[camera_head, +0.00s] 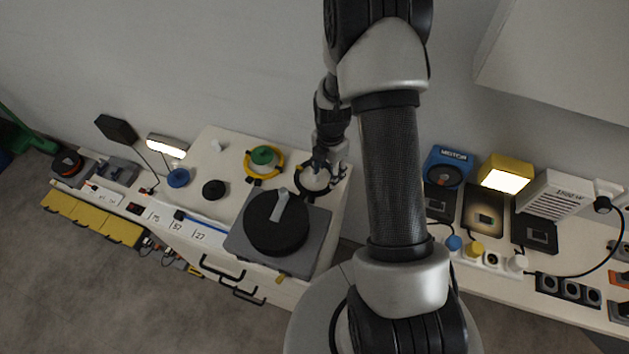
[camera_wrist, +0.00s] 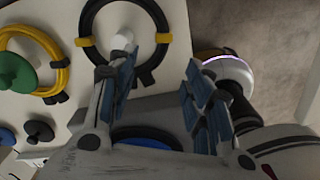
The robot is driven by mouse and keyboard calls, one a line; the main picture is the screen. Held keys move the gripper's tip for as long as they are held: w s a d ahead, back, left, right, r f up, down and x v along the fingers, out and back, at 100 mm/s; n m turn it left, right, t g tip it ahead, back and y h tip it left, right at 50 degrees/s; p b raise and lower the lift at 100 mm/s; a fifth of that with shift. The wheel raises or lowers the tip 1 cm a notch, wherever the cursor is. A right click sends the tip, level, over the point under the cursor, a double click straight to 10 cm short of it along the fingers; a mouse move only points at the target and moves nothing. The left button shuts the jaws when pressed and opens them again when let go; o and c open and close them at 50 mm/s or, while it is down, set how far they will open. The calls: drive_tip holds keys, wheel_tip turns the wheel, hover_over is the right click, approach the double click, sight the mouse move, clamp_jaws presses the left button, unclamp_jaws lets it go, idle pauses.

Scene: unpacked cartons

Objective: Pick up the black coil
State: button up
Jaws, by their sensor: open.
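The black coil (camera_head: 298,184) is a ring with yellow ties, lying at the right end of the white bench top. In the wrist view the black coil (camera_wrist: 95,56) is at upper centre, around a white post (camera_wrist: 122,40). My gripper (camera_head: 320,168) is over the coil in the head view and hides part of it. In the wrist view my gripper (camera_wrist: 159,60) is open. Its left finger overlaps the coil's interior, near the post. Its right finger is outside the ring to the right. Nothing is between the fingers; whether they touch the coil I cannot tell.
A yellow coil (camera_head: 249,168) around a green knob (camera_head: 263,155) lies left of the black coil. A black disc with a grey handle (camera_head: 275,222) sits on a grey plate in front. A gap separates this bench from the right bench (camera_head: 560,308).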

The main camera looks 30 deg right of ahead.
sight(328, 187)
wheel_tip(328, 187, down, 8)
drive_tip(key=b, duration=0.2)
drive_tip(key=shift+d+b, duration=0.15)
drive_tip(key=shift+b, duration=0.25)
drive_tip(key=shift+c, duration=0.5)
clamp_jaws()
